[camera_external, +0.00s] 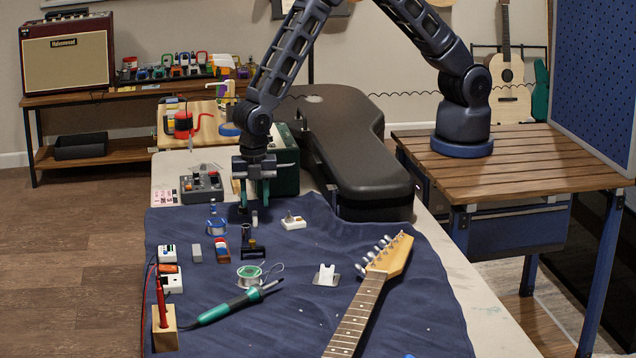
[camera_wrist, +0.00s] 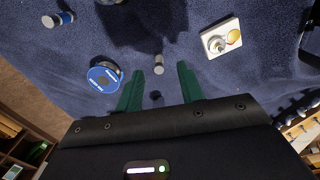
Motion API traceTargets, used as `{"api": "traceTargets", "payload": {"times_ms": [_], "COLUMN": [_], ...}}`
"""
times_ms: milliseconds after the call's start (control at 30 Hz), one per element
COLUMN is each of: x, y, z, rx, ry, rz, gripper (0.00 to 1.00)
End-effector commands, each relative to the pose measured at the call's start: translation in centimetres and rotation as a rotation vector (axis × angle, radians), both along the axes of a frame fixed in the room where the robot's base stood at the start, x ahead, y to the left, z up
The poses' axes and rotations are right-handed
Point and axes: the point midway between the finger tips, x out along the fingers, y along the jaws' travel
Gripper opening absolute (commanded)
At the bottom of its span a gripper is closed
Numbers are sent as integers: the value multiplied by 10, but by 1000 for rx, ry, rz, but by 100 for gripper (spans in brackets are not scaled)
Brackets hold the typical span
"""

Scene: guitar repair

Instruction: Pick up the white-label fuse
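A small pale cylinder, which looks like the white-label fuse (camera_external: 254,217), stands on the dark blue cloth. It also shows in the wrist view as the fuse (camera_wrist: 158,64), just ahead of the gap between my fingertips; its label is too small to read. My gripper (camera_external: 255,203) points down, close above and behind it. In the wrist view my gripper (camera_wrist: 158,77) has its two green fingers apart, with nothing held. A small dark round spot (camera_wrist: 155,96) lies between the fingers; I cannot tell what it is.
A blue spool (camera_wrist: 105,77) is close left of my fingers. A white plate with a metal part (camera_wrist: 221,38) is to the right. A blue-banded cylinder (camera_wrist: 57,19) lies farther left. A guitar neck (camera_external: 355,315) and soldering iron (camera_external: 228,305) lie nearer the external camera.

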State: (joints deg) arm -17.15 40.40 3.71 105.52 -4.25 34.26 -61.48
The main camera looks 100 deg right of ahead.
Motion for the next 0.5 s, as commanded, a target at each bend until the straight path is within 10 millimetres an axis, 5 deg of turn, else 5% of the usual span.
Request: {"api": "traceTargets", "payload": {"times_ms": [500], "x": [3], "y": [6], "z": [-50], "rx": [-1], "ry": [1], "rz": [-1], "gripper": [38]}}
